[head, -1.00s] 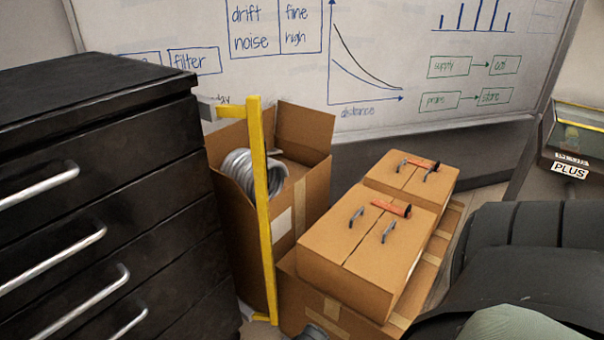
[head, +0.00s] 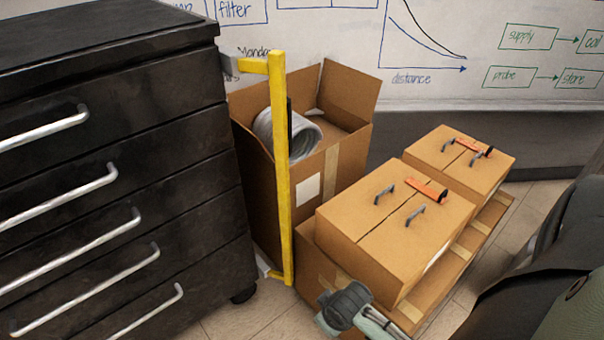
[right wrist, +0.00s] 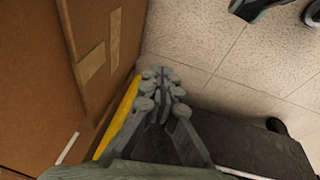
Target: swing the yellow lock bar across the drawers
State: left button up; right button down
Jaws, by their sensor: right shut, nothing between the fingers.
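The yellow lock bar (head: 281,170) stands upright at the right front edge of the black drawer cabinet (head: 130,170), joined to it by brackets at top and bottom. It is swung out to the side, clear of the drawer fronts. My right gripper (head: 338,308) is low, to the right of the bar's lower end, beside the cardboard boxes. In the right wrist view, my right gripper (right wrist: 160,78) is shut and empty, with the bar (right wrist: 118,118) just to its left and the cabinet (right wrist: 245,145) at lower right. My left gripper is out of view.
An open cardboard box (head: 255,185) with a grey coil (head: 290,135) stands behind the bar. Closed boxes with handles (head: 370,235) stand to the right, close to my right gripper. Bare floor (head: 245,315) shows in front of the cabinet. A whiteboard (head: 400,50) is behind.

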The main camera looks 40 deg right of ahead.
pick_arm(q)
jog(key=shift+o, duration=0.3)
pick_arm(e)
jog(key=w+d+r+m+t+y+b, duration=0.1)
jog(key=w+r+m+t+y+b, duration=0.1)
jog(key=w+r+m+t+y, duration=0.7)
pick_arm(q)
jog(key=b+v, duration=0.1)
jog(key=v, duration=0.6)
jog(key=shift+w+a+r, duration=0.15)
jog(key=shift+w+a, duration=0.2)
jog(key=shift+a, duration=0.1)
pick_arm(e)
jog(key=w+d+r+m+t+h, duration=0.1)
jog(key=w+d+r+m+t, duration=0.1)
jog(key=d+r, duration=0.5)
jog(key=w+d+r+m+t+h, duration=0.2)
jog(key=w+d+r+m+t, duration=0.1)
jog(key=w+d+r+m, duration=0.2)
jog(key=shift+d+r+m, duration=0.3)
jog(key=shift+d+r, duration=0.55)
jog(key=shift+d, duration=0.2)
jog(key=shift+w, duration=0.1)
